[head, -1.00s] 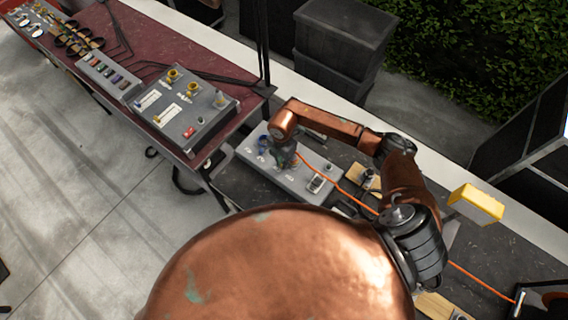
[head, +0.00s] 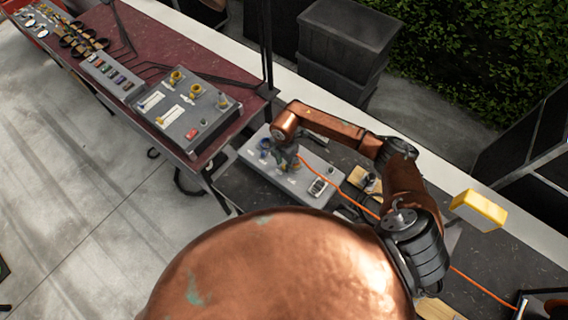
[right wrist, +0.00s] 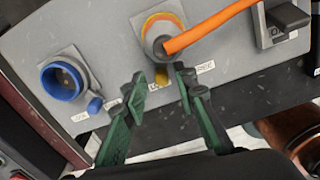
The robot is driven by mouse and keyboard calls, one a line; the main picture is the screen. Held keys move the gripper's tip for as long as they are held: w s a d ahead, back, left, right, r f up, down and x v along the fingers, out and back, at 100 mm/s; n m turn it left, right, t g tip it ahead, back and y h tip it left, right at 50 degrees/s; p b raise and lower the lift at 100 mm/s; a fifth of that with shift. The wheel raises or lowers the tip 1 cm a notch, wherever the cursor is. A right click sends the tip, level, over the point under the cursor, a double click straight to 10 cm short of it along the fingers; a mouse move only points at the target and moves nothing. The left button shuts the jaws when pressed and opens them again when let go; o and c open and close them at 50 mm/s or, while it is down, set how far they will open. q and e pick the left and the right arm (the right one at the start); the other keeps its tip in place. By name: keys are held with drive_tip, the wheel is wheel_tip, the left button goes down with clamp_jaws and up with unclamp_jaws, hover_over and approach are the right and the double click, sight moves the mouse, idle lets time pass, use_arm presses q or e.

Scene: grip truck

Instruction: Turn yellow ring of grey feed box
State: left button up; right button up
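The grey feed box (head: 285,190) lies on the dark surface right of the maroon table in the head view. In the right wrist view its grey face (right wrist: 110,40) carries a yellow ring (right wrist: 152,22) around a socket, with an orange cable (right wrist: 212,27) running into it. A small yellow tab (right wrist: 161,76) hangs below the ring. My right gripper (right wrist: 160,78) has green fingers, apart, with fingertips on either side of the tab; contact cannot be told. In the head view the right gripper (head: 285,157) is over the box and hides the ring. My left gripper is not in view.
A blue socket (right wrist: 63,78) is left of the ring and a black switch (right wrist: 285,20) right of it. A maroon table (head: 150,58) holds another grey control box (head: 205,110). Dark bins (head: 345,45) stand behind. A yellow block (head: 478,209) is at the right.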

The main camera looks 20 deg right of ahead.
sight(284, 166)
wheel_tip(284, 166, up, 12)
idle(0.7)
drive_tip(key=shift+s, duration=0.1)
idle(0.4)
